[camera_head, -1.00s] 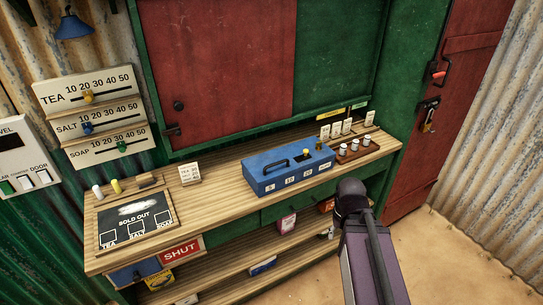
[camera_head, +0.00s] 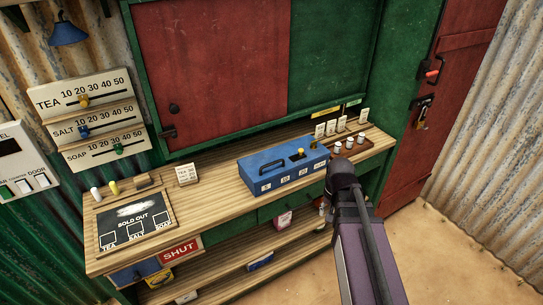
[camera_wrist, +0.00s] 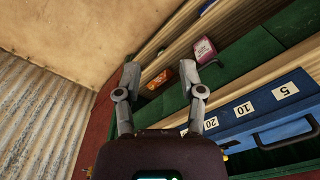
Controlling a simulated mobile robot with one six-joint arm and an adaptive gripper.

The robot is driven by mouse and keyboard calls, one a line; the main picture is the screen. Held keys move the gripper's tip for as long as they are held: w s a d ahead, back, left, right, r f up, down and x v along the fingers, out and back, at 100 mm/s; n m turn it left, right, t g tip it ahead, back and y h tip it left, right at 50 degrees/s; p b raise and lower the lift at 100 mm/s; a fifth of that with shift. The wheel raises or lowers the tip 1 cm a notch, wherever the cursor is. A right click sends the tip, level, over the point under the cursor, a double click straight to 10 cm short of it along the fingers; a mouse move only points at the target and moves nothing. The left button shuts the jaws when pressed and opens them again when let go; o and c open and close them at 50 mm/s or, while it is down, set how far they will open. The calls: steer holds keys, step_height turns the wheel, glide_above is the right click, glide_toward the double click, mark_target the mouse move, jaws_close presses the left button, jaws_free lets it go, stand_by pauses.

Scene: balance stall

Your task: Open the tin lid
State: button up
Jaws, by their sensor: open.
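The blue tin (camera_head: 262,170) sits on the wooden counter, with its lid shut and a dark handle (camera_head: 272,167) on top. A yellow knob (camera_head: 300,153) stands on its right part, and number labels run along its front. In the wrist view, the tin (camera_wrist: 238,125) is at the lower right, upside down, with 5, 10 and 20 showing and its handle at the edge. My gripper (camera_wrist: 159,78) is open and empty, its two fingers apart, with the tin beside them to the right. In the head view my arm mostly hides the gripper, in front of the counter's right part.
A wooden tray (camera_head: 349,148) with several small white-topped pieces stands right of the tin, near price cards (camera_head: 331,128). A sold-out slate (camera_head: 135,219) lies at the counter's left. The shelf below holds boxes. The red door (camera_head: 447,85) is at the right.

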steer(key=w+a+r+m+p, duration=0.5)
steer(key=w+a+r+p, duration=0.35)
steer(key=w+r, duration=0.2)
step_height(320, 180, up, 6)
steer(key=m+t+y+p, duration=0.1)
steer(key=m+p, duration=0.3)
steer(key=p, duration=0.2)
glide_above(273, 164)
steer(key=s+d, duration=0.1)
steer(key=s, duration=0.1)
steer(key=shift+s+d+f, duration=0.1)
steer(key=shift+d+f, duration=0.05)
steer(key=shift+f, duration=0.05)
steer(key=shift+f, duration=0.2)
steer(key=f+b, duration=0.4)
steer(key=w+a+f+b, duration=0.1)
steer(key=f+b, duration=0.3)
steer(key=b, duration=0.1)
steer(key=w+f+b, duration=0.1)
steer(key=f+b, duration=0.3)
steer(key=f, duration=0.1)
steer(key=shift+w+a+f+b, duration=0.1)
steer(key=shift+a+b, duration=0.1)
steer(key=shift+b, duration=0.1)
jaws_close()
